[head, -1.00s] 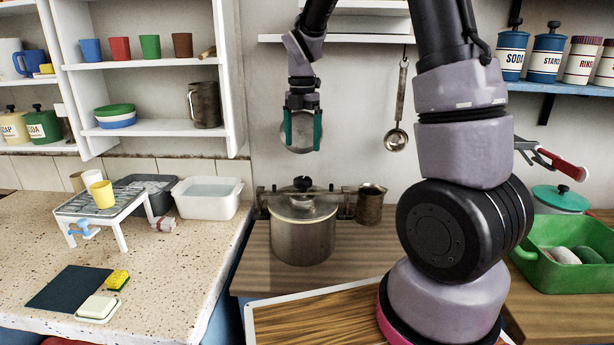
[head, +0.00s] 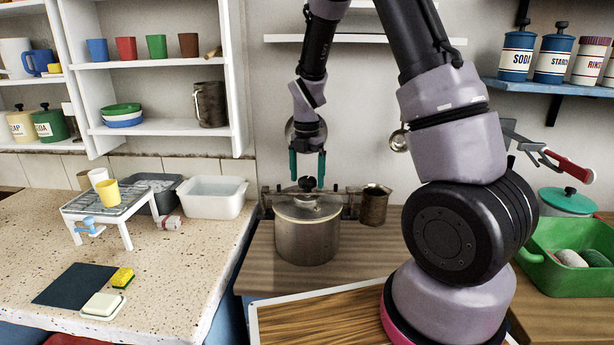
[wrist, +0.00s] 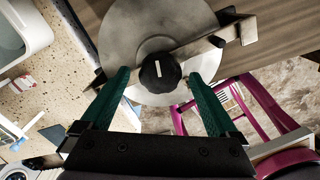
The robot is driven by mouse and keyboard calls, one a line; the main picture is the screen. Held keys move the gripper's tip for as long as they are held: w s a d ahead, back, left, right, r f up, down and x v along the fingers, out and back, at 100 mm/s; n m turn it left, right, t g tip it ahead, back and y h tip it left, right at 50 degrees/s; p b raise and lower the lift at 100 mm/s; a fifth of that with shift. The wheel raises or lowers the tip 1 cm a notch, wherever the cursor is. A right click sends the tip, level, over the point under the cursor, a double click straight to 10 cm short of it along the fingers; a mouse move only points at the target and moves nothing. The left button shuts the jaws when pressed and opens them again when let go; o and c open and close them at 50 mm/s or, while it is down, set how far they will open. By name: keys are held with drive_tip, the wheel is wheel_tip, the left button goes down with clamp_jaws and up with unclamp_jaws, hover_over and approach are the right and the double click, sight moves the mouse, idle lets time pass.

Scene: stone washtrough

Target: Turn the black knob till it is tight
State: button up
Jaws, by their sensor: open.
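The black knob (head: 307,184) stands on top of the lid of a steel pot (head: 306,238) on the wooden counter. In the wrist view the knob (wrist: 159,72) is round and dark with a pale line mark on it, in the middle of the lid (wrist: 150,25). My gripper (head: 307,178) is open, with green fingers pointing down just above the knob. In the wrist view the fingers of my gripper (wrist: 159,78) lie on either side of the knob, apart from it. Whether the fingertips are level with the knob I cannot tell.
A metal bar (wrist: 205,42) crosses the lid beside the knob. A metal jug (head: 374,205) stands right of the pot. A white basin (head: 213,198) is at left, a green tub (head: 560,262) at right. A ladle (head: 398,140) hangs behind.

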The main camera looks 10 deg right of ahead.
drive_tip(key=c, duration=1.4)
drive_tip(key=shift+m, duration=0.3)
